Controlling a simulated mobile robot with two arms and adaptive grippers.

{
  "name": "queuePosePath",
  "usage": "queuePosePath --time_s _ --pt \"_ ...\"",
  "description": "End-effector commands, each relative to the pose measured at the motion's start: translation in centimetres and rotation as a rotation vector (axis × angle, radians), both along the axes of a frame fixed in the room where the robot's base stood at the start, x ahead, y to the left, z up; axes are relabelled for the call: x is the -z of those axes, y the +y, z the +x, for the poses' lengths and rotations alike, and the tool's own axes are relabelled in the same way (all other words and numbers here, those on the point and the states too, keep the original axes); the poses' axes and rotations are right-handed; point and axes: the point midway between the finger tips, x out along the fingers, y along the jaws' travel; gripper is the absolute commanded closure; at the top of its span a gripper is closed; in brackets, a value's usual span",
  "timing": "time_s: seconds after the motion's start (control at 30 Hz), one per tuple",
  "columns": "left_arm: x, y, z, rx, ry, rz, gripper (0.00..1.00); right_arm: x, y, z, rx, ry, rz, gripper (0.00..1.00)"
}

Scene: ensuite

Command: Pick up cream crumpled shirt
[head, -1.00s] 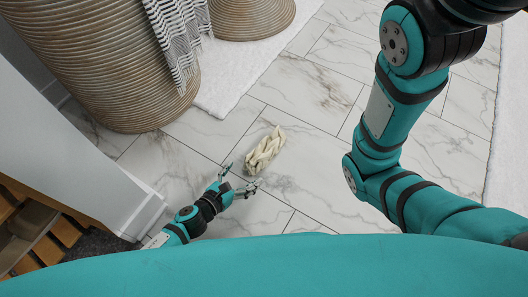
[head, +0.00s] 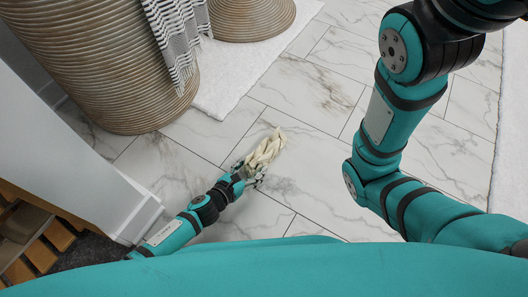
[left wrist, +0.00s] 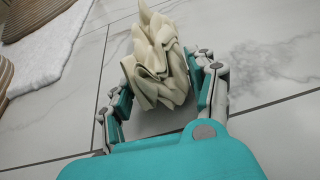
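The cream crumpled shirt (head: 265,152) lies on the marble tile floor near the middle of the head view. My left gripper (head: 250,172) is at its near end, with fingers on either side of it. In the left wrist view the shirt (left wrist: 158,62) stands between the two spread fingers of the left gripper (left wrist: 165,85). The fingers are open, and a gap shows beside the shirt's lower part. My right arm shows at the right of the head view, but its gripper is out of view.
A large ribbed basket (head: 105,65) with a striped towel (head: 172,40) stands at the upper left, beside a second ribbed basket (head: 250,15). A white rug (head: 240,75) lies beyond the shirt. A white wall end (head: 130,205) is left of my left arm. Tile right of the shirt is clear.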

Motion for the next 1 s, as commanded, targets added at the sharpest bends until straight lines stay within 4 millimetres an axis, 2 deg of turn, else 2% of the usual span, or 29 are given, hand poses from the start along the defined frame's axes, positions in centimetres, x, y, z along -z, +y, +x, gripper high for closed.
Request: queuePosePath --time_s 0.03,0.27,0.47,0.57,0.67,0.9,1.0 --pt "0.0 0.0 0.0 0.000 0.000 0.000 0.51 0.0 0.0 0.0 0.000 0.000 0.000 0.11" --pt "0.0 0.0 0.0 0.000 0.000 0.000 0.80 0.0 0.0 0.0 0.000 0.001 0.000 0.11" --pt "-0.1 0.0 0.0 0.001 -0.001 -0.001 0.80 -0.1 0.0 0.1 0.000 0.001 0.000 0.11" --pt "-0.8 0.0 0.0 0.001 -0.001 0.000 0.80 -0.6 0.0 0.1 0.000 0.002 0.000 0.11" --pt "-2.3 0.0 0.0 0.001 -0.001 -0.002 0.80 -1.9 0.0 0.1 0.000 0.004 0.000 0.11" --pt "-7.1 0.0 0.0 0.002 -0.002 0.000 0.80 -6.2 0.0 0.0 0.001 -0.002 0.000 0.11" --pt "-8.8 0.0 0.0 0.002 -0.002 0.000 0.80 -7.3 -0.1 0.1 -0.001 -0.002 0.002 0.11"
